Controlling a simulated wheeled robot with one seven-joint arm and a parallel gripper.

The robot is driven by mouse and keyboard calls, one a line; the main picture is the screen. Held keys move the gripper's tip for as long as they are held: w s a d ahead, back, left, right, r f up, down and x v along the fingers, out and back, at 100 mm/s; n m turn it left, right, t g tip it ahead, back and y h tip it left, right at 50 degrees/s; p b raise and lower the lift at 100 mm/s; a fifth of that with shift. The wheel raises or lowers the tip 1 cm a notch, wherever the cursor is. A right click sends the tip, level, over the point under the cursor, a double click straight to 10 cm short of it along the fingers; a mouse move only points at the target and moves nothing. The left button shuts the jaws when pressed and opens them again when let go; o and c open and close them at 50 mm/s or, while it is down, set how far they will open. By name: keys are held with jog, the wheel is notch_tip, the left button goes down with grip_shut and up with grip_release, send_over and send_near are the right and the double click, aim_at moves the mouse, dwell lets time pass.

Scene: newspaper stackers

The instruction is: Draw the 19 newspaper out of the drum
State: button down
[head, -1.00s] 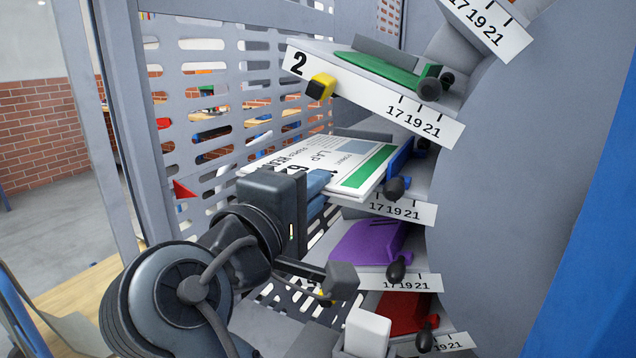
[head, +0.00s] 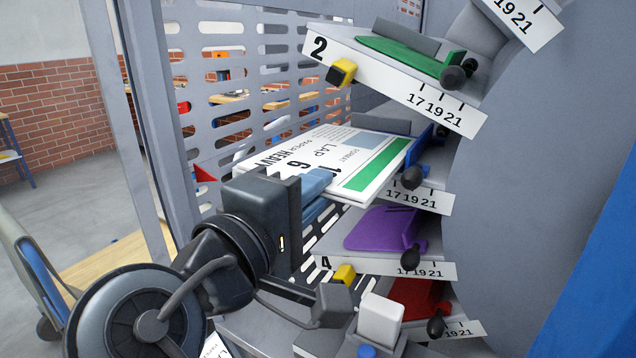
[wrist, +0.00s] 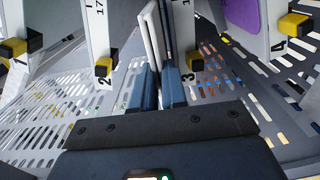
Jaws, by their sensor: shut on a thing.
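The newspaper (head: 335,160) is white with a green stripe and printed text, including "LAP", "HEAVY" and a 6. It lies tilted in the drum's pocket between the shelf marked 2 and the shelf marked 4, and juts out to the left. My gripper (head: 318,186) is shut on its near outer edge. In the wrist view, the newspaper (wrist: 152,42) stands as a thin white slab between the blue-grey fingers (wrist: 158,76). The large grey drum (head: 530,190) is at the right. The newspaper's inner end lies beside a blue stop (head: 418,150); how deep it sits is unclear.
The green-lined shelf 2 (head: 318,47) is close above, with a yellow-tipped knob (head: 341,72). The purple-lined shelf 4 (head: 330,263) is below, and a red plate (head: 415,297) is lower. A grey slotted panel (head: 215,125) stands behind; open floor (head: 60,215) is left.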

jog(key=shift+p+v, duration=0.6)
jog(key=shift+v, duration=1.65)
jog(key=shift+s, duration=0.1)
jog(key=p+v, duration=0.5)
jog(key=v, duration=1.1)
jog(key=shift+s+a, duration=0.25)
jog(key=shift+s, duration=0.05)
